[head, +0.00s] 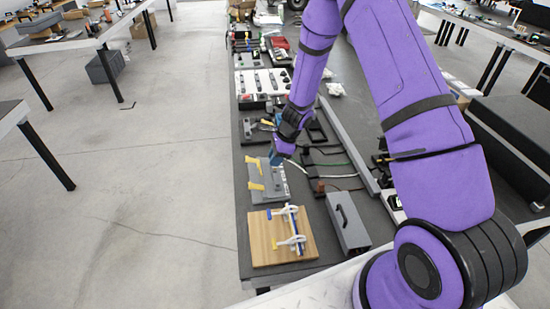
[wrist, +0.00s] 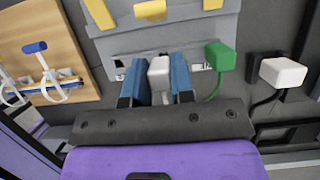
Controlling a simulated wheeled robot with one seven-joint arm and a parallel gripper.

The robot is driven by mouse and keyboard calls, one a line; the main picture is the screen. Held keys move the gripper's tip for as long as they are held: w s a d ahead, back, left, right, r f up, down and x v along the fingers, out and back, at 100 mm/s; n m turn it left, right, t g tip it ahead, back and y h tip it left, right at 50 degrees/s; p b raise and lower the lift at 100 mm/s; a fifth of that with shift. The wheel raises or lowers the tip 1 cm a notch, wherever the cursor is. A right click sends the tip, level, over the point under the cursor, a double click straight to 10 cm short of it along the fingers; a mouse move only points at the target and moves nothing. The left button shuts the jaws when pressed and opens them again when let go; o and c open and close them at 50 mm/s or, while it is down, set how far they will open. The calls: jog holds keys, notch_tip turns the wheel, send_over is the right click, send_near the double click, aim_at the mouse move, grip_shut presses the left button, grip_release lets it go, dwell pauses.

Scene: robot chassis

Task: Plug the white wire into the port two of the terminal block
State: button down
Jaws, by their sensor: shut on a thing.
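The grey terminal block (wrist: 185,38) with yellow levers lies at the top of the wrist view; it also shows in the head view (head: 270,193). My gripper (wrist: 155,76) has its two blue fingers on either side of a whitish plug (wrist: 159,72), which I take as the white wire's end. In the head view my gripper (head: 276,158) is over the block's far edge.
A green plug (wrist: 220,57) with a green wire sits at the block's edge, close right of my gripper. Another white block (wrist: 282,72) with a black cable is farther right. A wooden board (head: 282,240) with clamps and a grey handled box (head: 350,232) are near.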

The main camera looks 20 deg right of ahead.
jog(key=shift+f, duration=1.4)
jog(key=c, duration=0.9)
grip_release()
jog(key=v, duration=1.1)
